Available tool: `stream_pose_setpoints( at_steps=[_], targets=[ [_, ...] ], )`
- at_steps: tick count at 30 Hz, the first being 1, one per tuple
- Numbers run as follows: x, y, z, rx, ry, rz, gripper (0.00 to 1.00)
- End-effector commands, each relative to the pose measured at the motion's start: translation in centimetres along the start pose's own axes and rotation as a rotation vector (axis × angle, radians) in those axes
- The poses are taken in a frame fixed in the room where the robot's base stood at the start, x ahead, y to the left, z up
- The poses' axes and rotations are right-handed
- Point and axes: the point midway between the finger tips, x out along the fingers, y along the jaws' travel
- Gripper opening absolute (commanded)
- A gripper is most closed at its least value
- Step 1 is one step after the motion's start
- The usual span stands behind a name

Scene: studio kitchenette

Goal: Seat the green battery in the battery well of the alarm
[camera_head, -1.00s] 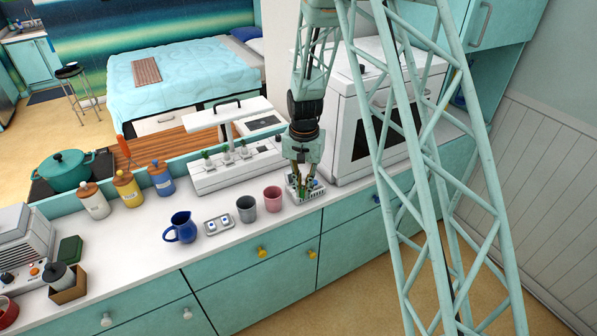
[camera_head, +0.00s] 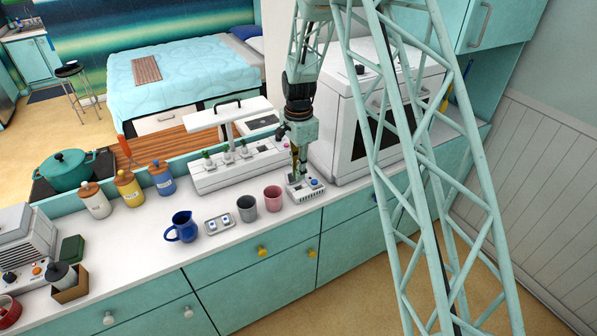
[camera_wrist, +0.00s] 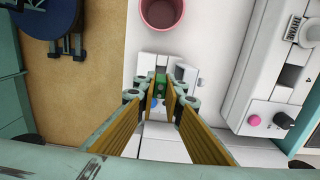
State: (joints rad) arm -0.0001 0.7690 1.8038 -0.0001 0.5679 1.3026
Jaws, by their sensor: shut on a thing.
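The white alarm (camera_head: 308,194) lies on the counter directly under my gripper (camera_head: 299,178), with a blue button on its top. In the wrist view the alarm (camera_wrist: 157,133) shows around and below my fingertips (camera_wrist: 161,92), with a grey raised flap-like part to their right. The green battery (camera_wrist: 160,83) shows between the fingertips, and my gripper is shut on it. The battery is over or at the alarm; I cannot tell how deep it sits. The well itself is mostly hidden by the fingers and battery.
A pink cup (camera_head: 273,198) stands close to the left of the alarm, with a grey cup (camera_head: 246,208) beyond it. A white oven (camera_head: 345,120) stands to the right. A white spice rack unit (camera_head: 238,170) is behind. The counter's front edge is close.

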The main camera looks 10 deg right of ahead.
Motion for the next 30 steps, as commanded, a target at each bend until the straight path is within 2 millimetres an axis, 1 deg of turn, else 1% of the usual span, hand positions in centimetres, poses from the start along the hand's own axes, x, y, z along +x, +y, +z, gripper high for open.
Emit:
stream_pose_setpoints(
  at_steps=[17,23,30],
  targets=[
    [0.2,-0.1,0.0,0.008,0.000,0.000,0.00],
    [0.8,-0.1,0.0,0.008,0.000,0.000,0.00],
    [2.0,0.0,0.0,0.008,0.000,0.001,0.00]
  ],
)
